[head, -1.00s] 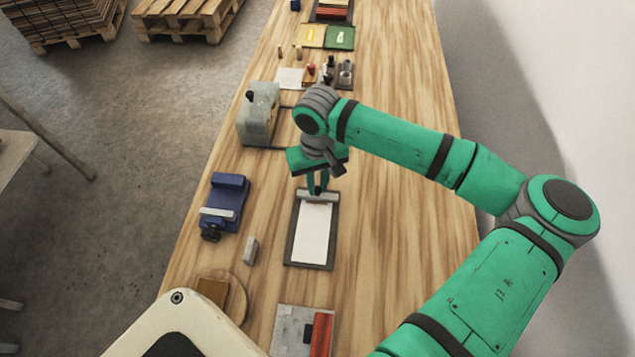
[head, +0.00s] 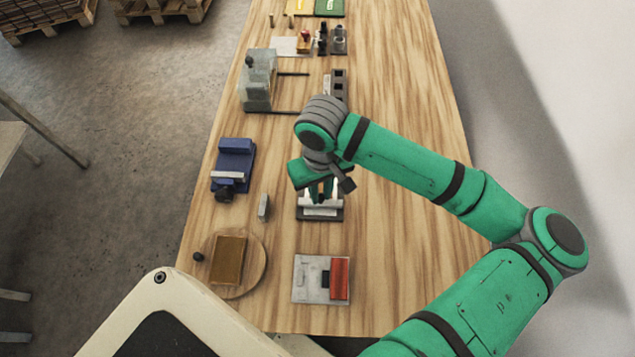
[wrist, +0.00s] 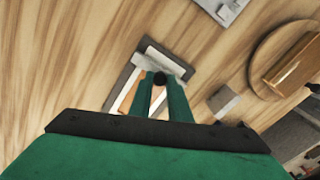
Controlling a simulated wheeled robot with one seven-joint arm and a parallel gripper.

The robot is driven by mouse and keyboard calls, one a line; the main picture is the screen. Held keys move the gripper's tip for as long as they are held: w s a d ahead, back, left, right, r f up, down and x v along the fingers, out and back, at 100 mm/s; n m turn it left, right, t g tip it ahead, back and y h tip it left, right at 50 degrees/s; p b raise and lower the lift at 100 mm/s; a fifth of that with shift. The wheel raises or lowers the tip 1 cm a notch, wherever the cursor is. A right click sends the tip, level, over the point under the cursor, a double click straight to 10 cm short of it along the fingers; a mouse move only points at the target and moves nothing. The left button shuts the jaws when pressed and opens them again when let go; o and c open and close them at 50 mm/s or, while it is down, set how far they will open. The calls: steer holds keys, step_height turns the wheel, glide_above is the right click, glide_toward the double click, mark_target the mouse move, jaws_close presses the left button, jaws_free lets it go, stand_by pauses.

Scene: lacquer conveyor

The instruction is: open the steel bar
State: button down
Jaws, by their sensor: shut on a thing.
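The steel bar (head: 320,212) is a pale grey strip across the near end of a dark, flat board (head: 333,220) on the bench. In the wrist view the bar (wrist: 170,60) lies just beyond my fingertips. My gripper (head: 321,191) points down over the board. In the wrist view my gripper (wrist: 160,80) is shut with a small dark round part between its fingertips, beside the bar. How that part joins the bar is hidden. White strips and a tan area show on the board around the fingers. My wrist hides the board's far end in the head view.
A grey block (head: 264,207) and a blue vise (head: 233,165) stand left of the board. A round wooden board with a brown block (head: 229,261) is at the near left. A grey plate with a red block (head: 340,279) is in front. Bench to the right is clear.

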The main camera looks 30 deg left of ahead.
mark_target(320, 196)
steer(key=c, duration=1.7)
jaws_free()
steer(key=shift+o, duration=0.2)
step_height(320, 196, up, 11)
steer(key=shift+a+f, duration=0.1)
